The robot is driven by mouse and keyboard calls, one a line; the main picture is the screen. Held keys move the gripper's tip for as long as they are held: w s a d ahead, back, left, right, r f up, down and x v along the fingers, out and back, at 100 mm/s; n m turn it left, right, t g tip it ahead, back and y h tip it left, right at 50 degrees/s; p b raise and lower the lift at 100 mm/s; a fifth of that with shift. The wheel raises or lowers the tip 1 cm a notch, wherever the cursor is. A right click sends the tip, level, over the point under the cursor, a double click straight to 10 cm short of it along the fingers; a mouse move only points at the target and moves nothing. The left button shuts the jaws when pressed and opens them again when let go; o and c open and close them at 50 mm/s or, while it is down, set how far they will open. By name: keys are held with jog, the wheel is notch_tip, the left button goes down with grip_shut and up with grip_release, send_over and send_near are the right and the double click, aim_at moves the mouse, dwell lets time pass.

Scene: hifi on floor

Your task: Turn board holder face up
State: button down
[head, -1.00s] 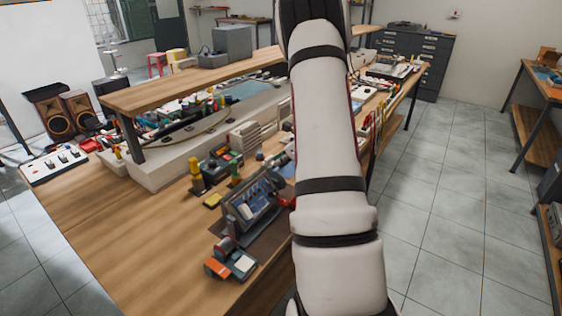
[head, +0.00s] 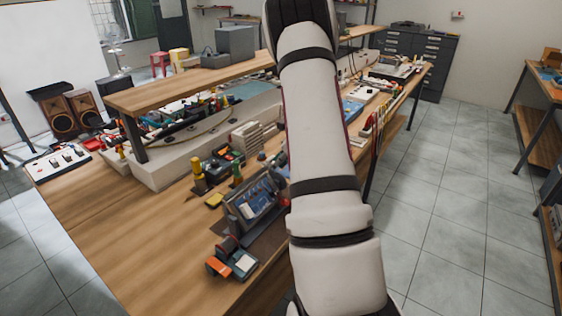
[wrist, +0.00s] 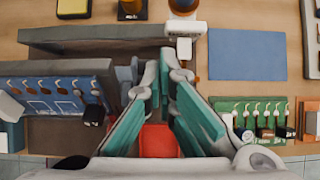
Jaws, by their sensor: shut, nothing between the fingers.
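The board holder (head: 252,199) is a dark grey frame on the workbench, with a blue circuit board in it, seen in the head view just left of my arm. In the wrist view the holder (wrist: 105,72) is at the left, its blue board (wrist: 55,92) carrying a row of pale, hook-like parts. My gripper (wrist: 164,72) is in the wrist view, its green-padded fingers converging at the tips, shut and empty. It is right of the blue board, over the holder's right end. A red block (wrist: 160,140) shows between the fingers' lower parts. The gripper is hidden in the head view.
A blue mat (wrist: 247,55) and a green board (wrist: 260,118) lie to the right in the wrist view. An orange and grey tool (head: 232,262) is on the bench's near edge. Bare wood (head: 130,225) lies left; a raised shelf (head: 190,88) is behind.

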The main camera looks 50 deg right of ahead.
jog(key=shift+w+g, duration=0.2)
jog(key=shift+g, duration=0.1)
jog(key=shift+w+a+f+g, duration=0.1)
jog(key=shift+w+f+g, duration=0.1)
jog(key=shift+w+g, duration=0.55)
jog(key=g+b, duration=0.1)
jog(key=b, duration=0.1)
jog(key=w+f+g+b, duration=0.1)
jog(key=g+b, duration=0.1)
jog(key=shift+w, duration=0.1)
jog(key=shift+w+f+g+b, duration=0.1)
jog(key=shift+g+b, duration=1.15)
